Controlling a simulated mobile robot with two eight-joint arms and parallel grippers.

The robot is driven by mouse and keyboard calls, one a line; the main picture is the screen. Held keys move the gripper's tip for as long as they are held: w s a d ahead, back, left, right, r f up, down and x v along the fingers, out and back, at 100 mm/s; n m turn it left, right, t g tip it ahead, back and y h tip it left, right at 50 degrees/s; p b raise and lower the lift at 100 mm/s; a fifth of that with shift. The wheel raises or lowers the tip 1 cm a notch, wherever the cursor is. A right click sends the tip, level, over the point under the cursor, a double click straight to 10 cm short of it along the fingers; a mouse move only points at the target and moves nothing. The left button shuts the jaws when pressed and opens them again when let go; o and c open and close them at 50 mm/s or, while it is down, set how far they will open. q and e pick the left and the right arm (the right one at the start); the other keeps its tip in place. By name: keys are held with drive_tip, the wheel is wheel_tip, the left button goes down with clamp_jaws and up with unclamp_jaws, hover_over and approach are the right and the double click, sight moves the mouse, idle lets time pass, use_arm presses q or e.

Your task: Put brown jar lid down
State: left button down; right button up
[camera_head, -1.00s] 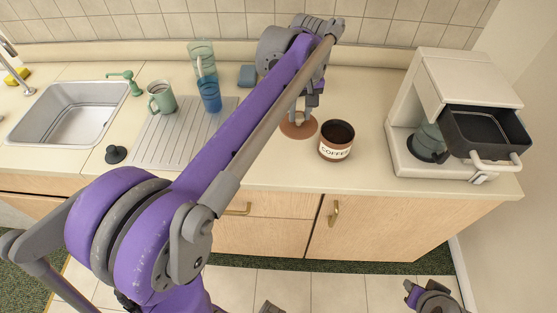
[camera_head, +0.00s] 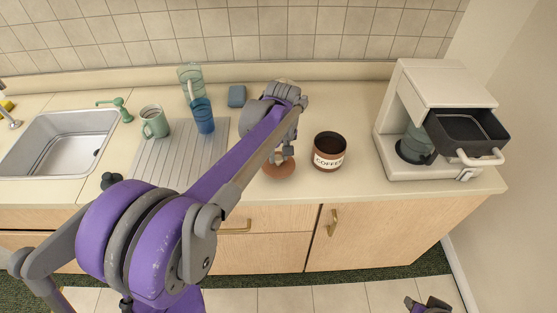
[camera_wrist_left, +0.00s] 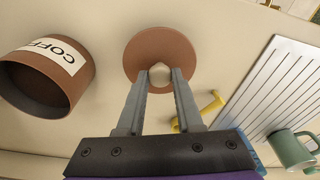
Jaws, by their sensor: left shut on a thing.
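The brown jar lid (camera_head: 279,170) is a round disc with a pale knob. It is at the counter, just left of the open coffee jar (camera_head: 329,151), which stands upright with a white COFFEE label. My left gripper (camera_head: 280,155) is over the lid. In the left wrist view the gripper's fingers (camera_wrist_left: 160,76) are shut on the knob of the lid (camera_wrist_left: 150,46), and the coffee jar (camera_wrist_left: 45,78) is apart from it at left. Whether the lid's underside touches the counter is hard to tell. A purple part of my right arm shows at the bottom right; its fingers are not clear.
A white coffee maker (camera_head: 430,120) with its dark tray pulled out stands at right. At left are a ridged drainboard (camera_head: 165,165), a green mug (camera_head: 154,122), a blue cup (camera_head: 202,115) and the sink (camera_head: 60,140). The counter (camera_head: 345,185) front is clear.

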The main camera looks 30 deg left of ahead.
sight(280, 169)
use_arm(q)
drive_tip(key=shift+f, duration=1.15)
drive_tip(key=shift+f, duration=0.1)
drive_tip(key=c, duration=1)
unclamp_jaws()
drive_tip(key=shift+f, duration=0.15)
drive_tip(key=o, duration=0.4)
drive_tip(key=shift+o, duration=0.2)
drive_tip(key=shift+r, duration=0.65)
wheel_tip(280, 169, up, 11)
drive_tip(key=s+d, duration=0.1)
drive_tip(key=s+d+f+m+t, duration=0.1)
drive_tip(key=s+d+f+m, duration=0.2)
drive_tip(key=s, duration=0.3)
drive_tip(key=s+d+f+m+t, duration=0.2)
drive_tip(key=s+d+f+m, duration=0.1)
drive_tip(key=s+f, duration=0.2)
drive_tip(key=s+d+f+m+t+h, duration=0.1)
drive_tip(key=s+d+f+m, duration=0.2)
drive_tip(key=s, duration=0.5)
drive_tip(key=shift+f+t+p, duration=0.3)
drive_tip(key=shift+f+p, duration=0.05)
drive_tip(key=shift+f, duration=0.05)
